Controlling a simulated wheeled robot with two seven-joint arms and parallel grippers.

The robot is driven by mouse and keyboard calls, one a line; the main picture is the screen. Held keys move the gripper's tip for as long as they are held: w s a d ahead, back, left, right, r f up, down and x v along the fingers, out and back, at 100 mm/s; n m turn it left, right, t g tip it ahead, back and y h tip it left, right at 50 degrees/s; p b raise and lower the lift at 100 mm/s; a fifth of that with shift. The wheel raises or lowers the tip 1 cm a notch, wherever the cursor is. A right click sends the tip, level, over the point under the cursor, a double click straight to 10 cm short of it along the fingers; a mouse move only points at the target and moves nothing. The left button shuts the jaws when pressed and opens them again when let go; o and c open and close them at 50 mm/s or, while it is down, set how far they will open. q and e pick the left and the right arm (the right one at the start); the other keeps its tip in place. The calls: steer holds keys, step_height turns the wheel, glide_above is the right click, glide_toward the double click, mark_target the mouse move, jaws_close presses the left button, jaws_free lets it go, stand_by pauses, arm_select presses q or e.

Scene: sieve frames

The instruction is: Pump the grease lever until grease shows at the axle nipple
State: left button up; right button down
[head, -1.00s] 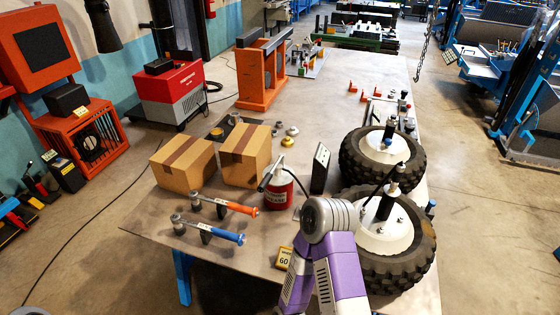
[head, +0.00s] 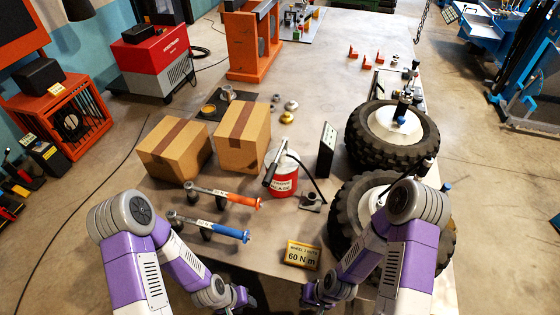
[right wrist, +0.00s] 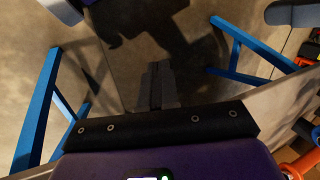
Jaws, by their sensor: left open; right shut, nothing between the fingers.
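A red grease can (head: 283,182) stands on the table, with a pale lever handle (head: 279,153) tilted on top. A black hose (head: 305,172) runs from it towards a small grey block (head: 312,202). The near wheel (head: 346,212) is partly covered by my right arm, so its hub is mostly hidden. The far wheel (head: 365,140) shows a white hub with a post. No grease can be made out. My left gripper (head: 249,302) is open at the bottom edge, only partly seen. My right gripper (right wrist: 157,86) is shut and empty, over floor beside the table edge.
Orange (head: 228,196) and blue (head: 215,229) handled tools lie left of the can, behind my left arm. Two cardboard boxes (head: 176,148) (head: 243,137) stand behind them. A yellow 60 Nm sign (head: 301,255) sits in front, and a dark upright panel (head: 327,148) behind.

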steer(key=w+a+r+n+p, duration=0.1)
steer(key=w+r+p, duration=0.2)
steer(key=w+r, duration=0.1)
steer(key=w+a+r+n+y+p, duration=0.1)
steer(key=w+r+n+p, duration=0.1)
steer(key=w+r, duration=0.3)
steer(key=w+a+r+n+p, duration=0.1)
steer(key=w+r+n+p, duration=0.1)
steer(key=w+r+p, duration=0.2)
steer(key=shift+w+a+r+p, duration=0.3)
steer(key=shift+r+p, duration=0.25)
steer(key=shift+p, duration=0.05)
steer(key=w+r+n+y+p, duration=0.1)
steer(key=w+r+n, duration=0.4)
steer(key=r, duration=0.9)
steer(key=w+r+n+p, duration=0.1)
steer(key=w+r+n, duration=0.5)
steer(key=w+r, duration=0.6)
step_height(320, 180, up, 3)
steer(key=shift+w+r+n+y, duration=0.15)
steer(key=shift+n+y, duration=0.15)
steer(key=shift+y, duration=0.1)
